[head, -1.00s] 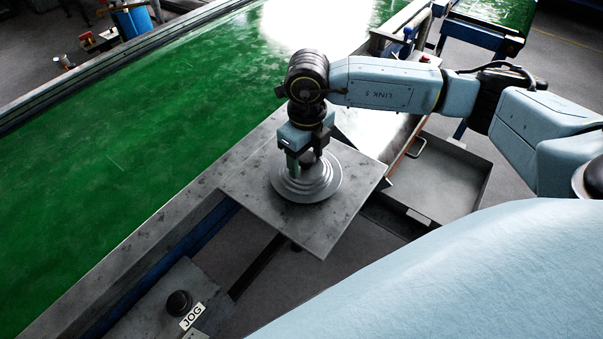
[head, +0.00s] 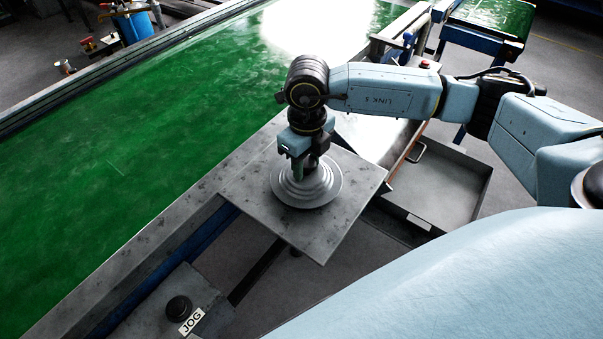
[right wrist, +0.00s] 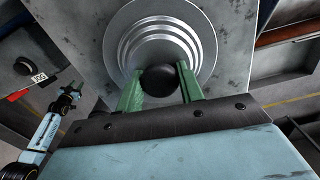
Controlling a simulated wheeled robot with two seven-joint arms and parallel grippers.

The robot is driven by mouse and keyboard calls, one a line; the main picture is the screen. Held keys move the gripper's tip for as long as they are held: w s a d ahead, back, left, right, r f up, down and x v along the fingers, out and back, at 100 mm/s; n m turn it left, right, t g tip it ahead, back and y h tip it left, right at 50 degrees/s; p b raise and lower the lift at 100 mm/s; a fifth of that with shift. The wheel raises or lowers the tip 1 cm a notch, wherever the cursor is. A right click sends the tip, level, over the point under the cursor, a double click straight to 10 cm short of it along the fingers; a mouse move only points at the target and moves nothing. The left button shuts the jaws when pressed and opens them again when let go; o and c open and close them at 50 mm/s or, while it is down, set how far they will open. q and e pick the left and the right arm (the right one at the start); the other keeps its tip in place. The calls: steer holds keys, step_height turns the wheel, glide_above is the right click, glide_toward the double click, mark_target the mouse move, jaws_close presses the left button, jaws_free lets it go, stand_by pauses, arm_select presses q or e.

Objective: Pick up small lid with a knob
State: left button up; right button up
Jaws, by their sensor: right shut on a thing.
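The small lid (head: 328,190) is a grey stepped disc lying flat on a square metal plate (head: 250,190). In the right wrist view the lid (right wrist: 202,45) shows its rings and a round black knob (right wrist: 158,80). My right gripper (head: 300,175) points down over the lid's middle. Its green fingers (right wrist: 159,78) stand on either side of the knob and are shut on it. I see no clear gap between lid and plate. My left gripper (right wrist: 74,88) shows small at the left of the right wrist view, too small to read its jaws.
A long green conveyor belt (head: 130,160) runs behind and left of the plate. A grey open tray (head: 445,190) lies below to the right. A box with a black JOG knob (head: 178,308) stands at the lower left. The plate around the lid is bare.

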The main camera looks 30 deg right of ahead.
mark_target(306, 161)
steer(key=shift+r+p, duration=1.05)
steer(key=shift+r, duration=0.9)
